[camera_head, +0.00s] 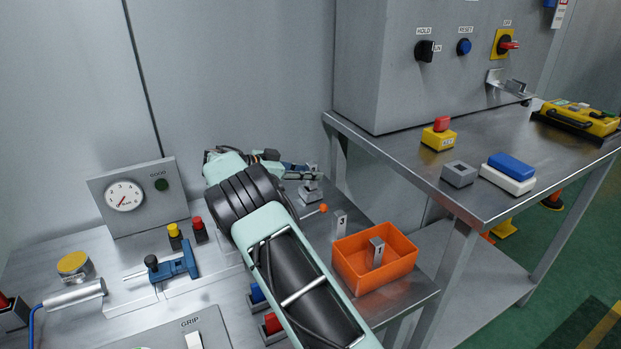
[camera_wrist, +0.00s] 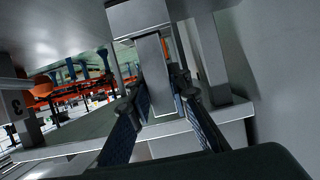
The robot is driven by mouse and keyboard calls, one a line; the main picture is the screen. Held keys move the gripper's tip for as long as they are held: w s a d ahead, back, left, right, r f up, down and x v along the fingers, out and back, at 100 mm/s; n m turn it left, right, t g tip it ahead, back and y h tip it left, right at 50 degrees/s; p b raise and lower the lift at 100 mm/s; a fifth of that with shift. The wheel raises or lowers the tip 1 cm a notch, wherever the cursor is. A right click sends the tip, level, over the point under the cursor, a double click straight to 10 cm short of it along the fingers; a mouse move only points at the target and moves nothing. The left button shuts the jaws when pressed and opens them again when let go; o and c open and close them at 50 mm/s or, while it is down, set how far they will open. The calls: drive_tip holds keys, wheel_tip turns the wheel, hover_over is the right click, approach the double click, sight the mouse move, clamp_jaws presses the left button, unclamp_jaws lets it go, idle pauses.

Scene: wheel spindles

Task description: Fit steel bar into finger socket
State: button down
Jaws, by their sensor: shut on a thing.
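In the wrist view, my gripper (camera_wrist: 157,90) is shut on a plain steel bar (camera_wrist: 152,65), with one finger on each side. The bar's far end meets or overlaps a grey block (camera_wrist: 140,18) at the top; I cannot tell whether it is inside a socket. In the head view, my gripper (camera_head: 303,171) is at the back of the left bench, just above a small grey metal fixture (camera_head: 311,191). The held bar is not clear there. The finger socket cannot be told with certainty.
A steel block marked 3 (camera_head: 339,222) stands beside an orange bin (camera_head: 352,275), which holds another marked bar (camera_head: 377,250). An orange-tipped lever (camera_head: 322,209) is near the fixture. A gauge panel (camera_head: 135,197) and blue clamp (camera_head: 176,263) stand left. The wall is close behind.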

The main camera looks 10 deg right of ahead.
drive_tip(key=c, duration=2.2)
unclamp_jaws()
drive_tip(key=shift+s+a+f, duration=0.1)
drive_tip(key=shift+s+f, duration=0.05)
drive_tip(key=shift+f, duration=0.45)
drive_tip(key=shift+s+a+f, duration=0.1)
drive_tip(key=shift+s+f, duration=0.05)
drive_tip(key=shift+f, duration=0.4)
drive_tip(key=shift+o, duration=1.3)
drive_tip(key=shift+w+f, duration=0.2)
drive_tip(key=shift+o, duration=0.7)
drive_tip(key=shift+r, duration=0.4)
